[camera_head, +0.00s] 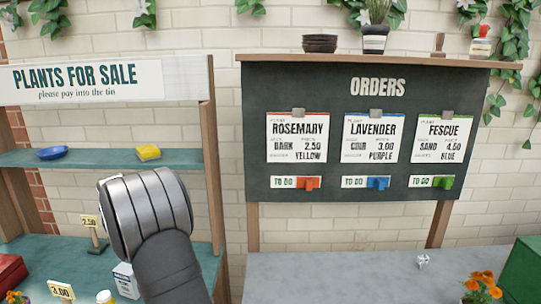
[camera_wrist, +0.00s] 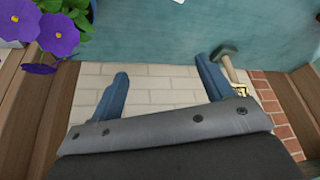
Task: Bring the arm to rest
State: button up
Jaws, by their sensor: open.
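My gripper (camera_wrist: 161,68) is open in the wrist view. Its two blue-grey fingers stand well apart, with only white brick wall showing between them and nothing held. In the head view my grey wrist (camera_head: 150,212) is raised in front of the plant stall at the left, below its teal shelf (camera_head: 100,158). The fingers cannot be made out there.
The orders board (camera_head: 350,95) stands right of my arm. Orange flowers (camera_head: 482,286) stand at lower right; the grey counter (camera_head: 330,280) is mostly clear.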

jog(key=w+d+m+h, duration=0.2)
jog(key=w+d+m, duration=0.1)
jog(key=d, duration=1.8)
jog(key=w+d+r+m+h, duration=0.1)
jog(key=w+d+m, duration=0.3)
jog(key=d, duration=1.6)
jog(key=m, duration=0.2)
jog(key=shift+d+r+m+h, duration=0.15)
jog(key=shift+d+m+h, duration=0.15)
jog(key=shift+d+h, duration=0.1)
